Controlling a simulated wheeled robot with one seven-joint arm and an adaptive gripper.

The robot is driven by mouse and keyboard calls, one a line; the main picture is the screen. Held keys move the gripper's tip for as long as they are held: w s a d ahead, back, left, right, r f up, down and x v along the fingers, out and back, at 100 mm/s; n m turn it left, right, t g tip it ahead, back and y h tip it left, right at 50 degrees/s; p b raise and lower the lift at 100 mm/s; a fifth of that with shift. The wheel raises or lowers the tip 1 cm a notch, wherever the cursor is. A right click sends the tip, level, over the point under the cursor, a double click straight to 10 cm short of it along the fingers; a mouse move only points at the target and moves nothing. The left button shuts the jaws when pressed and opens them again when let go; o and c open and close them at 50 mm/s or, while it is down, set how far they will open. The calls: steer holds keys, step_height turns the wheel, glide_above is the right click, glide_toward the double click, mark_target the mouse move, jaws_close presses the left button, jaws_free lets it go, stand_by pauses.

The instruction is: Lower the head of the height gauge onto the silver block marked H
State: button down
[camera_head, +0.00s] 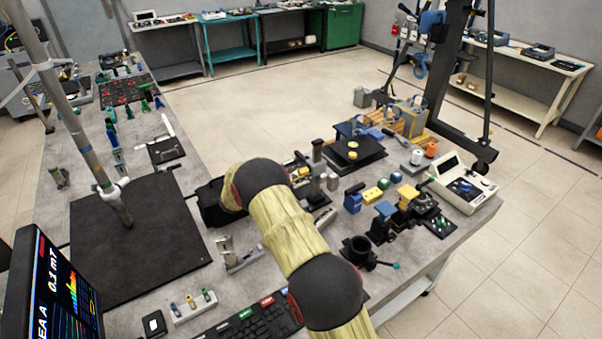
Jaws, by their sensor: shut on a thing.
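The height gauge (317,152) is a dark upright column on the bench, just right of my arm's black joint. Silver blocks (332,181) stand close to its foot; the letter H cannot be read at this size. My gripper (301,168) shows only as small dark parts beside the gauge's column, mostly hidden behind my yellow-sleeved arm. It is shut on the gauge's head. Whether the head touches a block or stands above it cannot be told from this view.
A black plate (353,154) lies behind the gauge. A dark cup-like fixture (357,249), small clamps and coloured blocks stand to the right. A metal bracket (237,252) and a keyboard (243,322) are in front. The large black mat (150,235) at left has free room.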

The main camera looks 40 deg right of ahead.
step_height(320, 180, down, 7)
steer(key=b, duration=0.3)
steer(key=shift+f, duration=0.1)
steer(key=c, duration=1.6)
jaws_free()
steer(key=a, duration=1.2)
steer(key=shift+w, duration=0.35)
